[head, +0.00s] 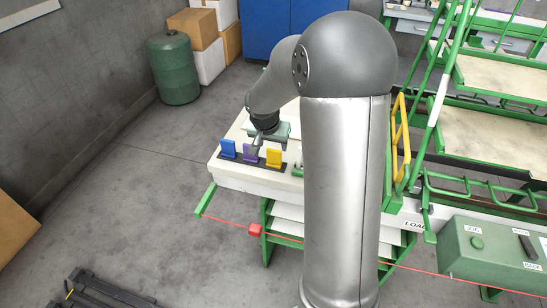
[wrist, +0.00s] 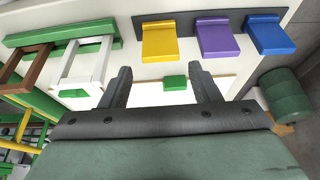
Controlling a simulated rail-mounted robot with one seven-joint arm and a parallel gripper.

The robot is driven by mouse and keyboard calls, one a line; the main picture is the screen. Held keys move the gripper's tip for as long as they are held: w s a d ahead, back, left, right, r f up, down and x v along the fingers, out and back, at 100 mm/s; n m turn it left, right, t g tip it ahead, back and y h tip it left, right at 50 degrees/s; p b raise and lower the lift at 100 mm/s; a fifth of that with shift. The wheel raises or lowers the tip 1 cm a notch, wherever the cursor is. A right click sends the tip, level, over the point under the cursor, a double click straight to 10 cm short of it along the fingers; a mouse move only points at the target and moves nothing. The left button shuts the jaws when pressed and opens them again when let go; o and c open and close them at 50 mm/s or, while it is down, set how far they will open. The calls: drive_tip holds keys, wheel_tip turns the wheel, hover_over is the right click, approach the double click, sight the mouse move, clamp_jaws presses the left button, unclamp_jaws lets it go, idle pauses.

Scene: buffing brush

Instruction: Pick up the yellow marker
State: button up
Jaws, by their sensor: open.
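The yellow marker (head: 273,157) is a flat, block-like piece at the right end of a dark strip on the pale worktop. In the wrist view the yellow marker (wrist: 163,41) is ahead of the fingers, apart from them. My gripper (wrist: 161,72) is open, with nothing held between its fingers. In the head view my gripper (head: 262,136) is low over the worktop, just behind the row, and its fingertips are hard to make out. A purple piece (head: 250,152) and a blue piece (head: 228,148) share the strip.
In the wrist view, a small green block (wrist: 175,82) shows between the fingers. White (wrist: 84,62) and brown (wrist: 20,66) frames stand left of the yellow marker. A green drum (head: 173,68) stands on the floor. Yellow (head: 399,130) and green rails flank the worktop's right side.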

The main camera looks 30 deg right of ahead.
sight(274, 152)
drive_tip(key=x, duration=0.7)
drive_tip(key=shift+a+f+p, duration=0.1)
drive_tip(key=shift+f+p, duration=0.25)
drive_tip(key=shift+f, duration=0.1)
drive_tip(key=c, duration=0.7)
